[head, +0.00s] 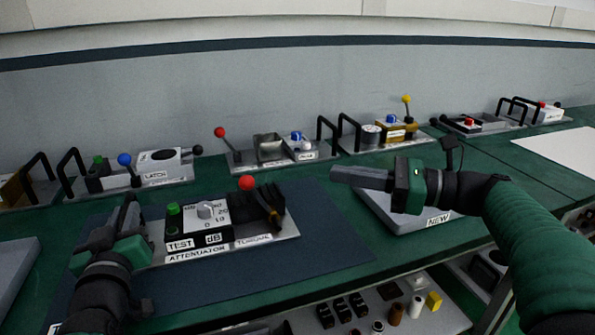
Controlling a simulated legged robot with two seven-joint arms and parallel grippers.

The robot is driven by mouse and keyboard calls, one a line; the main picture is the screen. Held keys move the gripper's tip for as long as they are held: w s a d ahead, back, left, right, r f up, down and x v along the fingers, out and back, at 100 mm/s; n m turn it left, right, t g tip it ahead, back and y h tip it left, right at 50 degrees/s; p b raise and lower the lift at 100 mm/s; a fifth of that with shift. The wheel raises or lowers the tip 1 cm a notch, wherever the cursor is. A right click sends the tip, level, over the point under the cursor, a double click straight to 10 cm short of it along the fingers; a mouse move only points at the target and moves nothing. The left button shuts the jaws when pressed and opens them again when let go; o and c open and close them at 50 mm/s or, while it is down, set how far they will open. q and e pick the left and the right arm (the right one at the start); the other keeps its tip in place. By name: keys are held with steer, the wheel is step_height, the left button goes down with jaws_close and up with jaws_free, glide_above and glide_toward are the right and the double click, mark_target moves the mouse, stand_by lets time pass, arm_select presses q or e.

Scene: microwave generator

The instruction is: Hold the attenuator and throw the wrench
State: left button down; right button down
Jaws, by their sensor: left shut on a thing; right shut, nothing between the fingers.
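The attenuator unit (200,252) sits on the dark mat in front of me, a light plate with a green button, a grey knob and labels "TEST", "dB", "ATTENUATOR" and "TORQUE". The wrench lever with a red ball (247,183) stands on its right half, by the "TORQUE" label. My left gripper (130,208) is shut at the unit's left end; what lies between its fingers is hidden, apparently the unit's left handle. My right gripper (336,173) is shut and empty, to the right of the red ball and apart from it, fingers pointing left.
A grey tray labelled "NEW" (437,220) lies beneath my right gripper. A row of similar units, including a latch unit (157,177) and one with a red-ball lever (220,132), stands along the wall. The dark mat (330,240) is clear right of the attenuator.

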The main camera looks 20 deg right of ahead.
arm_select(q)
steer(key=c, duration=1.3)
jaws_free()
steer(key=shift+f, duration=0.25)
steer(key=shift+w, duration=0.1)
steer(key=shift+r, duration=0.1)
